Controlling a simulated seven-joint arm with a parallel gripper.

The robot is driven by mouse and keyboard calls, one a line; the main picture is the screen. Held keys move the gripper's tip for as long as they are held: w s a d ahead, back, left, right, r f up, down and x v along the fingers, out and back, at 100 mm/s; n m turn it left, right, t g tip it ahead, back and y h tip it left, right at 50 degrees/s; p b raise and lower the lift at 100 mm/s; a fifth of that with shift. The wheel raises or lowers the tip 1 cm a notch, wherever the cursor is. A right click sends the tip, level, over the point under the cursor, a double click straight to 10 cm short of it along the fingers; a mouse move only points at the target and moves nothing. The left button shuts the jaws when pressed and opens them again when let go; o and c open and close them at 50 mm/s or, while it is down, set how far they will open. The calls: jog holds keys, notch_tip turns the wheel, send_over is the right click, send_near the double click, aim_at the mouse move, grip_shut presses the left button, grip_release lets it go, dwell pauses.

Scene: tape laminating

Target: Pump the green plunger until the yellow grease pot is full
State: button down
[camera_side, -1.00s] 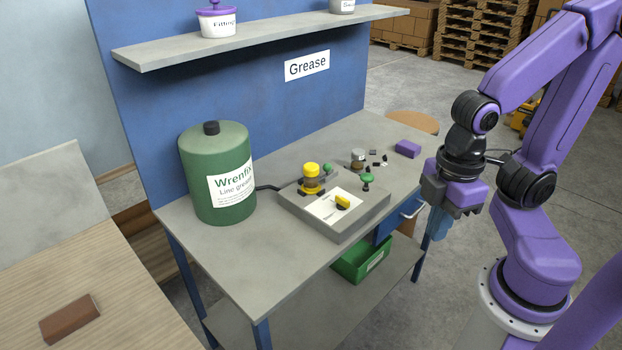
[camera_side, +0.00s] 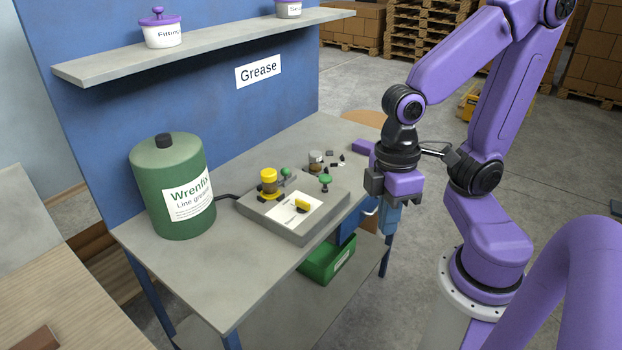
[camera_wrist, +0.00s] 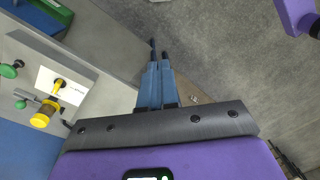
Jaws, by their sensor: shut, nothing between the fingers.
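A green knob on a short stem (camera_side: 326,181) stands at the right of the grey block (camera_side: 318,226) on the bench. It also shows at the left of the wrist view (camera_wrist: 10,70). A yellow-capped pot with an amber body (camera_side: 268,184) stands at the block's left. A smaller green knob (camera_side: 286,173) is beside it. I cannot read the pot's fill level. My gripper (camera_side: 390,222) is off the bench's right front edge, apart from the knobs. Its blue fingers (camera_wrist: 157,78) are shut and empty.
A large green Wrenfix drum (camera_side: 173,188) stands at the left, with a dark hose to the block. A grey jar (camera_side: 316,160), small dark bits and a purple block (camera_side: 363,146) are at the back right. A shelf (camera_side: 215,43) overhangs. A green bin (camera_side: 328,260) sits below.

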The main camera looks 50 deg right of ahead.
jog(key=w+m+g+y, duration=0.1)
jog(key=w+m+y, duration=0.2)
jog(key=w+m, duration=0.55)
jog(key=m+t+y, duration=0.2)
jog(key=m+t, duration=0.7)
jog(key=m, duration=1.2)
send_over(329, 177)
notch_tip(329, 177, down, 2)
jog(key=shift+f, duration=0.1)
jog(key=shift+f+g+y, duration=0.1)
jog(key=shift+g+y, duration=0.2)
jog(key=shift+n, duration=0.25)
jog(key=shift+f, duration=4.3)
jog(key=shift+f, duration=0.2)
jog(key=shift+f, duration=0.25)
